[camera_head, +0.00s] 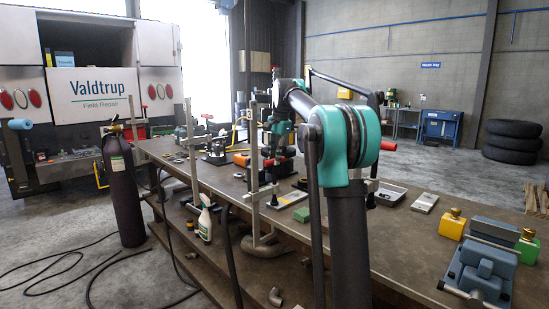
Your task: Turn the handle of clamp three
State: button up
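Several upright metal bar clamps stand along the near-left edge of the long workbench (405,230). The closest one (253,150) has a tall grey bar. Another clamp (189,150) stands farther back, to its left. My teal and black arm rises in the middle and bends down toward the bench near the closest clamp. My gripper (272,168) seems to be the dark end there. It is small and dark against cluttered parts, and I cannot see whether its fingers touch anything.
A spray bottle (205,222) stands on the lower shelf. Open floor lies behind, before stacked tyres (512,141).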

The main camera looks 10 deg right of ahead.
grip_shut()
jog(key=shift+m, duration=1.3)
jog(key=o, duration=0.7)
grip_release()
jog(key=shift+r, duration=0.1)
jog(key=r, duration=0.4)
jog(key=s+r, duration=0.1)
jog(key=r, duration=0.2)
jog(key=s+r, duration=0.1)
jog(key=r, duration=0.3)
jog(key=shift+s+d+r, duration=0.1)
jog(key=shift+d+r, duration=0.2)
jog(key=shift+d, duration=0.1)
